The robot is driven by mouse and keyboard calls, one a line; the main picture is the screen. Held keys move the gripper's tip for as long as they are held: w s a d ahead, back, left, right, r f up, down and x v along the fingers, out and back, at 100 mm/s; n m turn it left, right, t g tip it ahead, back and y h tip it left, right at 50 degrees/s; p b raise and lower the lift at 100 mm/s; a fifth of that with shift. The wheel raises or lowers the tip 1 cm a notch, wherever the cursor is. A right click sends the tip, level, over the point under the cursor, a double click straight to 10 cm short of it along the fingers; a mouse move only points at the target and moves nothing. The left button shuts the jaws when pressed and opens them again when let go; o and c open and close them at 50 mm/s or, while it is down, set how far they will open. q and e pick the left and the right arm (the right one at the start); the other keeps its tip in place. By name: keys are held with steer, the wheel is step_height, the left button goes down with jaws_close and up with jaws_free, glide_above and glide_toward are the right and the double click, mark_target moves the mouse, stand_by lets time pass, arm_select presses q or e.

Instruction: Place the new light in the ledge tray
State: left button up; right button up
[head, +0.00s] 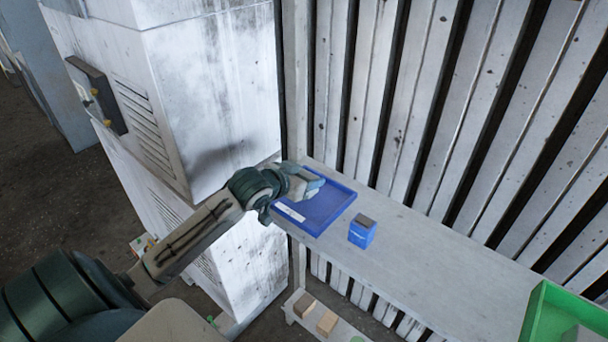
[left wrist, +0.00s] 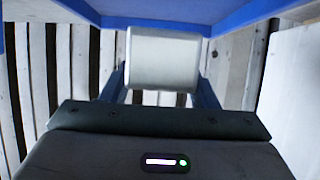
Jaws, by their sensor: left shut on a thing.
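The blue ledge tray (head: 336,212) lies on the grey ledge, with a white label on its near edge. My left gripper (head: 303,184) is at the tray's back left part, over it. In the left wrist view its two blue fingers are shut on a pale grey-white, rounded thing (left wrist: 163,58), which seems to be the new light. Blue tray edges (left wrist: 258,14) show above it there. I cannot tell whether the light touches the tray floor. In the head view the light is mostly hidden by the gripper. My right gripper is out of view.
A small blue box (head: 362,236) with a grey-brown top stands on the ledge (head: 440,265), right of the tray. A green crate (head: 550,310) is at the lower right. A white cabinet (head: 215,95) stands left of the ledge, and a slatted wall (head: 420,95) rises behind.

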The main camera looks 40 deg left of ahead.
mark_target(303, 169)
arm_select(q)
steer(key=shift+w+a+f+p, duration=0.1)
steer(key=shift+w+a+p, duration=0.2)
steer(key=shift+w+a, duration=0.8)
step_height(303, 169, down, 3)
steer(key=shift+s+p, duration=0.1)
steer(key=shift+p, duration=0.55)
steer(key=shift+f, duration=0.3)
steer(key=o, duration=1.2)
steer(key=shift+f, duration=0.1)
